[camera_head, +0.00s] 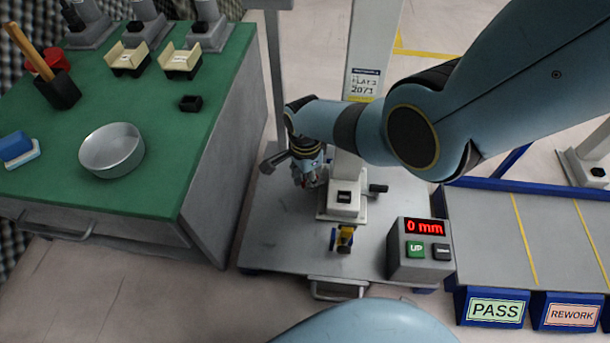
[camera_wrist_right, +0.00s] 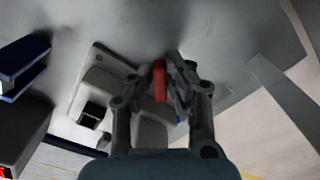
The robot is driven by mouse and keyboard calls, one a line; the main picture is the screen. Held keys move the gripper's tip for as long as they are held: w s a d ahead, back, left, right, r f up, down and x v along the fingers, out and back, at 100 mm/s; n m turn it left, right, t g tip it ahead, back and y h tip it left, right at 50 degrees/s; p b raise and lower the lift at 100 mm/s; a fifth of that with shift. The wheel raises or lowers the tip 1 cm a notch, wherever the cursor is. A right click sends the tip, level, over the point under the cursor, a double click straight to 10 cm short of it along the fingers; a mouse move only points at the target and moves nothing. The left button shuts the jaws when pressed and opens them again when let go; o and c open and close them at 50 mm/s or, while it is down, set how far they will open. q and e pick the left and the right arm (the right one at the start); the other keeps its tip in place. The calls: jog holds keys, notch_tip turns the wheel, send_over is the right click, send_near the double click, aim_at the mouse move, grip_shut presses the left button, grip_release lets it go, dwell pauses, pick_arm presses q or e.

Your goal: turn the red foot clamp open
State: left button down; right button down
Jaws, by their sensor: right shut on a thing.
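The red foot clamp (camera_wrist_right: 159,80) shows in the right wrist view as a short red bar between the fingertips, beside a pale base block. My right gripper (camera_wrist_right: 168,82) is shut on it. In the head view my right arm comes in from the upper right, and the right gripper (camera_head: 309,180) points down beside the foot of a white post (camera_head: 345,198). The fingers hide most of the clamp there, and only a trace of red shows. My left gripper is not in view.
The post stands on a grey plate (camera_head: 280,235). A dark-knobbed handle (camera_head: 376,188), a small yellow-and-black piece (camera_head: 342,240) and a display box reading 0 mm (camera_head: 420,265) are close by. A green bench (camera_head: 160,160) stands left, with a round pan (camera_head: 112,150). PASS and REWORK bins (camera_head: 495,310) are right.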

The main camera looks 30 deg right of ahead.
jog(key=shift+s+r+n, duration=0.1)
jog(key=shift+n, duration=1.3)
jog(key=n, duration=0.1)
jog(key=n+p, duration=0.1)
jog(key=shift+s+d+n, duration=0.1)
jog(key=shift+s+n, duration=0.1)
jog(key=shift+n, duration=0.1)
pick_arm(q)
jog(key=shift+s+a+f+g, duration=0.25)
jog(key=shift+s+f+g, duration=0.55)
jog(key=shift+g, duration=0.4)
pick_arm(e)
jog(key=shift+s+d+n, duration=0.1)
jog(key=shift+n, duration=1)
jog(key=shift+s+d+n, duration=0.1)
jog(key=shift+n, duration=1)
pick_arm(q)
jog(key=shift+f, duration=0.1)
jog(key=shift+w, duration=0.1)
pick_arm(e)
jog(key=c, duration=1.3)
grip_release()
